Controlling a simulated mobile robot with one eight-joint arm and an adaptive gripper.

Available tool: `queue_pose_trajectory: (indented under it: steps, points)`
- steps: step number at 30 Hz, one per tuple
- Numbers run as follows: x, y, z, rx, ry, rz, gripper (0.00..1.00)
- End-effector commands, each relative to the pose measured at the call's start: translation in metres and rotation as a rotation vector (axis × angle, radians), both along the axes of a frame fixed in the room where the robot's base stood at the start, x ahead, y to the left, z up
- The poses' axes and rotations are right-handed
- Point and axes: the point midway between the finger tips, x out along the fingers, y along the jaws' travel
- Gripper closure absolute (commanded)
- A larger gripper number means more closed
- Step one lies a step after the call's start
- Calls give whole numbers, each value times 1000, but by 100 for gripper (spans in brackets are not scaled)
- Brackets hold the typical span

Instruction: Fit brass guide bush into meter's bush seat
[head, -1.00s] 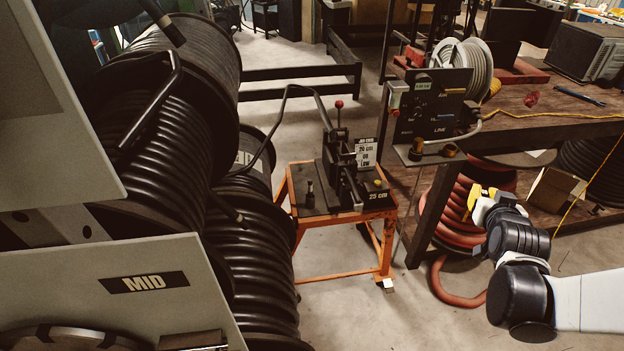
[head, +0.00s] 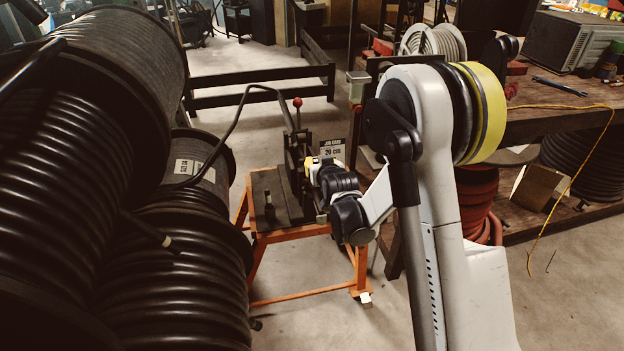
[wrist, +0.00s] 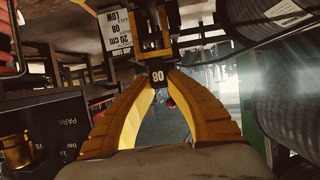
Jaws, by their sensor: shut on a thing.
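My gripper (wrist: 157,88) shows in the wrist view with its two yellow fingers closing on a small black block marked 80 (wrist: 157,76). In the head view my gripper (head: 313,170) is at the black crimper on the orange stand. A brass piece (wrist: 15,148), perhaps the guide bush, shows at the lower left of the wrist view, apart from the fingers. It is by a dark panel marked PARK (wrist: 68,128). In the head view my arm hides most of the meter area, and I cannot make out the bush or its seat there.
The orange stand (head: 303,230) carries the crimper, with a red-knobbed lever (head: 297,103) and a job card (head: 333,150). Large black hose reels (head: 75,200) fill the left. A wooden workbench (head: 560,118) is at the right.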

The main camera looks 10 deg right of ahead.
Motion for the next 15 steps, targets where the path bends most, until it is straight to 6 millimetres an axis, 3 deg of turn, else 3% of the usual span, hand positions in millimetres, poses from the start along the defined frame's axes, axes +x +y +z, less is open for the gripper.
queue_pose_trajectory:
  steps: [5,15]
  points:
    - [16,6,-11,0,0,0,100]
    - [17,7,-52,0,-1,-1,100]
